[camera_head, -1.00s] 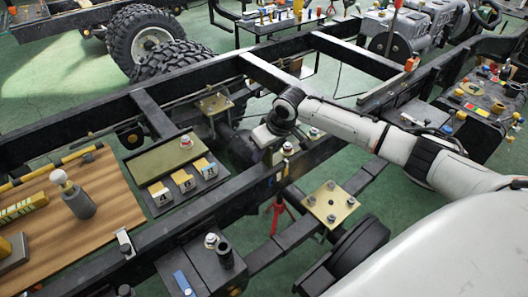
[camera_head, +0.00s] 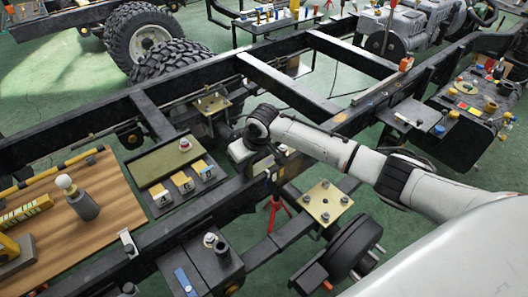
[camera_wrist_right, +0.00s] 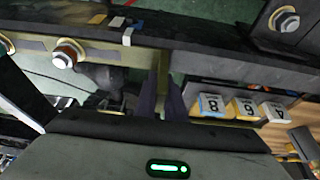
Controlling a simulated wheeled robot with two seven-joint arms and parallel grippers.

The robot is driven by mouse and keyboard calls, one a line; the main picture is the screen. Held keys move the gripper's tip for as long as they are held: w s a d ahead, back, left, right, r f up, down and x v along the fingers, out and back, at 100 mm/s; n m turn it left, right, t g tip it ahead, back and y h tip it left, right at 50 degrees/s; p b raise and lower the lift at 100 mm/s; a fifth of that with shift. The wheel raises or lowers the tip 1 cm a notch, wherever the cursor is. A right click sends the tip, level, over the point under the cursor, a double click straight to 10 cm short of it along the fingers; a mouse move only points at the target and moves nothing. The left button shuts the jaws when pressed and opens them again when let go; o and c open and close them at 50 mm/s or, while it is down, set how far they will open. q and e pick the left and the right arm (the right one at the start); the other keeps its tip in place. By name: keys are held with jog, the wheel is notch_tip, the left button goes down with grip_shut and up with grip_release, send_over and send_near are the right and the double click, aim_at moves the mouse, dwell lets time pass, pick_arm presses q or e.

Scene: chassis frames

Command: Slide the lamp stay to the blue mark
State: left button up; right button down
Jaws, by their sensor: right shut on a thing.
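My right gripper (camera_wrist_right: 163,92) is shut on a narrow olive-yellow upright piece (camera_wrist_right: 157,62), which I take to be the lamp stay; the fingers and wrist hide most of it. The piece stands against the dark chassis rail (camera_wrist_right: 210,55). My left gripper is out of view.
Numbered blocks (camera_head: 183,182) stand in a tray beside the rail, left of my right gripper. A brass plate with bolts (camera_head: 325,203) lies to its right. A dark box with bolts (camera_head: 200,262) and a wooden board (camera_head: 110,205) are at the left.

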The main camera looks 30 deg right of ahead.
jog(key=shift+a, duration=0.5)
jog(key=shift+d, duration=0.1)
jog(key=c, duration=1.8)
grip_release()
jog(key=shift+d, duration=0.1)
jog(key=shift+c, duration=0.2)
jog(key=shift+s+r, duration=0.1)
jog(key=shift+r, duration=0.1)
jog(key=v, duration=0.9)
jog(key=shift+s+r+p, duration=0.15)
jog(key=shift+r+p, duration=0.25)
jog(key=shift+p, duration=0.05)
